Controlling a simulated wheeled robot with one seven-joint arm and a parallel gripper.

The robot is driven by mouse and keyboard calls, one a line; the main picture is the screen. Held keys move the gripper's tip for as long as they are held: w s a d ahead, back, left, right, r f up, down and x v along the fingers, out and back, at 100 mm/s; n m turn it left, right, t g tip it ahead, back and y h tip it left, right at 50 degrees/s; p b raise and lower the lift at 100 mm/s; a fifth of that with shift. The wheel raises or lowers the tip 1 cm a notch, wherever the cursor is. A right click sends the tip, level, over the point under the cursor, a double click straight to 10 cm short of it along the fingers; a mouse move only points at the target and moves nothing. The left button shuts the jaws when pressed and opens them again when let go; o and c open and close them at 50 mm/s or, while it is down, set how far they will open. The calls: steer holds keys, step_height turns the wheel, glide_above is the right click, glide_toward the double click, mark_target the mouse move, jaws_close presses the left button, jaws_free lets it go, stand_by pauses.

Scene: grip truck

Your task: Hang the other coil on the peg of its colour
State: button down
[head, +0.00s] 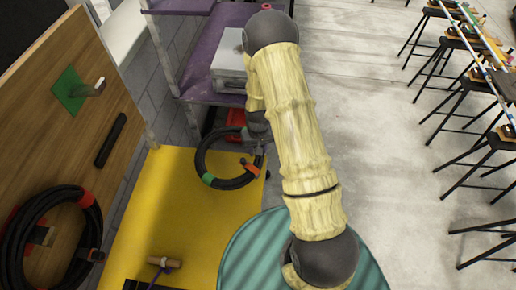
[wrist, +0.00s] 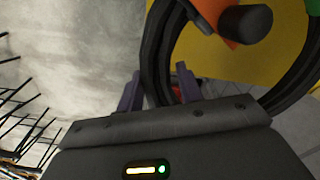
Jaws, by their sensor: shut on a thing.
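A black coil (head: 206,158) with green tape and an orange clip is above the yellow surface in the head view. My gripper (head: 262,138) is shut on its right side. In the wrist view the coil (wrist: 155,50) passes between my fingers (wrist: 158,88), with the orange clip (wrist: 207,12) and some green tape (wrist: 314,6) beyond. The green peg plate (head: 70,90) on the wooden board has a bare peg (head: 90,89) sticking out. A second black coil (head: 90,225) with red tape hangs lower on the board; its peg is mostly hidden.
A black bar (head: 110,140) is fixed to the wooden board (head: 60,135) between the two pegs. A purple shelf (head: 200,60) with a grey case (head: 228,72) stands behind. A wooden handle (head: 163,262) lies on the yellow surface (head: 200,225). Stools (head: 470,95) stand far right.

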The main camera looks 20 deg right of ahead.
steer(key=shift+w+r, duration=0.1)
steer(key=shift+w+a+r+t+y, duration=0.3)
steer(key=shift+w+r+t, duration=0.1)
steer(key=shift+w+r, duration=0.2)
steer(key=w+a+r+t+y+p, duration=0.1)
steer(key=w+a+r+t+y, duration=0.15)
steer(key=a+r, duration=0.35)
steer(key=w+a+r+t+y, duration=0.1)
steer(key=a+r+t+y, duration=0.3)
steer(key=r, duration=0.4)
steer(key=s+a+r+n+y, duration=0.1)
steer(key=s+a+r+y, duration=0.1)
steer(key=r, duration=0.2)
steer(key=s+a+r+n+t+y, duration=0.1)
steer(key=s+a+r+y, duration=0.1)
steer(key=r, duration=0.3)
steer(key=s+a+r+y+p, duration=0.1)
steer(key=s+a+r+y, duration=0.1)
steer(key=a+r, duration=0.2)
steer(key=shift+s+a+r+n, duration=0.15)
steer(key=shift+r+n, duration=0.25)
steer(key=shift+r, duration=0.3)
steer(key=shift+a, duration=0.15)
